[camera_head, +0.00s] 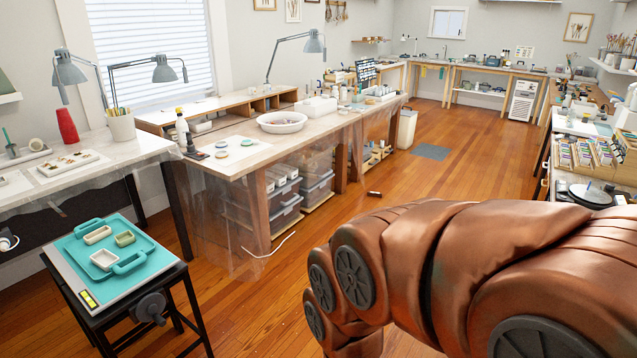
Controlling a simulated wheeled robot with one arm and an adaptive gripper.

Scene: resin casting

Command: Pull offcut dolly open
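I cannot make out for certain which thing is the offcut dolly. A low wooden carrier (377,157) with small items on it sits on the floor under the far part of the long workbench. Stacked clear plastic bins (317,190) stand under the nearer part of that bench, partly behind clear sheeting. My copper-coloured arm fills the lower right of the view. My gripper is out of view, so its state and its distance from these things do not show.
A black stand (88,306) with a teal tray (137,246) is at the lower left. A pale strip (270,246) and a small dark piece (374,194) lie on the wooden floor. The aisle floor (455,185) is mostly clear, with a grey mat (431,152) farther back.

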